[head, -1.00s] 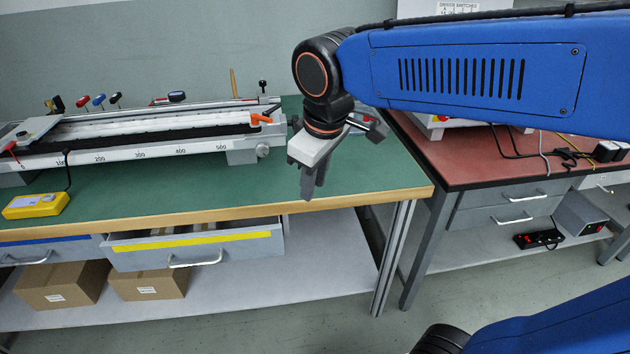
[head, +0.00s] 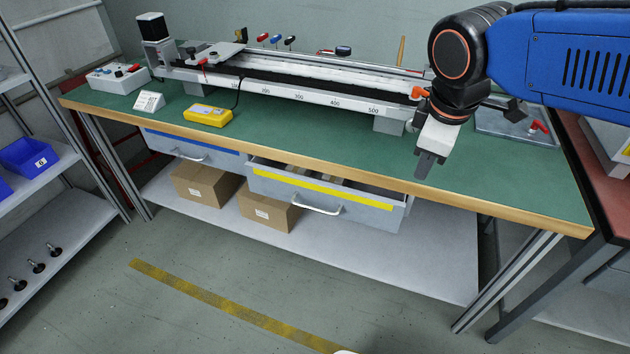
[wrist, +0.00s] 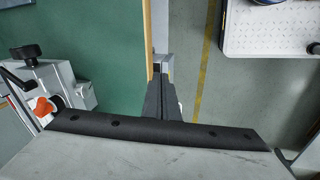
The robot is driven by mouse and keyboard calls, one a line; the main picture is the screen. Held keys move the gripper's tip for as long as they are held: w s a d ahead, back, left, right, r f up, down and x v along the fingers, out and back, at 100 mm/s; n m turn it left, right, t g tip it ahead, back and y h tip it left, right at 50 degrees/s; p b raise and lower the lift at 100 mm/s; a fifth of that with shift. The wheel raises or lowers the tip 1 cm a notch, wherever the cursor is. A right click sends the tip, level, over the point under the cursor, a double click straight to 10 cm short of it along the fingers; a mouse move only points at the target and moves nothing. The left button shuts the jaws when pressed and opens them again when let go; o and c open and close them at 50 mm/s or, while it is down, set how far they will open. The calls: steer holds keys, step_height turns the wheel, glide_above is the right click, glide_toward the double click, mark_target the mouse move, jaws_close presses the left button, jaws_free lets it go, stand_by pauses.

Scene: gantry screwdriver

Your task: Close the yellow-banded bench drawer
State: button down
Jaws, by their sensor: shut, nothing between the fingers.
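The yellow-banded drawer (head: 290,186) is pulled out from under the green-topped bench (head: 505,185), with its open top showing some items inside. Its front carries a yellow strip and a pale bar handle (head: 318,209). My gripper (head: 428,166) is shut and empty, pointing down near the bench's front edge, above and to the right of the drawer. In the wrist view my shut fingers (wrist: 161,93) lie by the wooden front edge (wrist: 148,38). The drawer cannot be clearly made out in that view.
A blue-banded drawer (head: 195,148) to the left looks shut. A long rail device (head: 300,88) and a yellow meter (head: 207,115) stand on the bench. Cardboard boxes (head: 203,186) sit on the lower shelf. A shelf rack stands left; the floor (head: 180,240) in front is clear.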

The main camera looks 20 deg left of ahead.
steer(key=s+a+n, duration=0.1)
steer(key=a+n, duration=0.8)
steer(key=a, duration=0.2)
steer(key=n+t, duration=0.1)
steer(key=n, duration=1)
glide_toward(310, 183)
steer(key=s+r, duration=0.3)
steer(key=s, duration=0.4)
steer(key=shift+h, duration=0.3)
steer(key=w+f, duration=0.2)
steer(key=f, duration=0.1)
steer(key=w+f, duration=0.2)
steer(key=f, duration=0.1)
steer(key=w+f, duration=0.2)
steer(key=f, duration=0.1)
steer(key=shift+w+d+f, duration=0.35)
steer(key=shift+w, duration=0.55)
